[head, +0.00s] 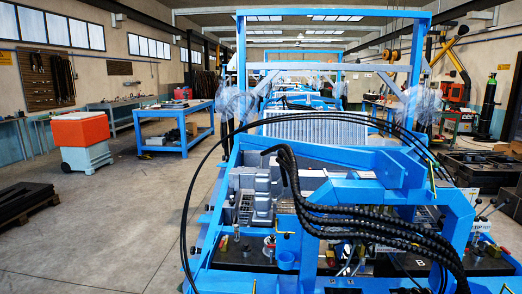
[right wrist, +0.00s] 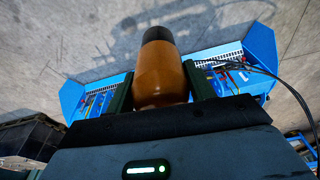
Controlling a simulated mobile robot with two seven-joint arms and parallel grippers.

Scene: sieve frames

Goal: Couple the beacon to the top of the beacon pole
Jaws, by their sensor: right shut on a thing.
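The beacon (right wrist: 160,75) is an amber, rounded cylinder with a dark end. It shows in the right wrist view, pointing away from the palm. My right gripper (right wrist: 160,88) is shut on it, with one dark finger on each side. The end of the beacon nearest the palm is hidden behind the gripper's dark edge. Neither gripper shows in the head view. I cannot make out the beacon pole in either view.
A blue machine frame (head: 330,20) with black hoses (head: 350,215) fills the centre and right. An orange-topped bin (head: 80,130) and a blue workbench (head: 178,120) stand left. Blue panels (right wrist: 262,52) lie beyond the beacon.

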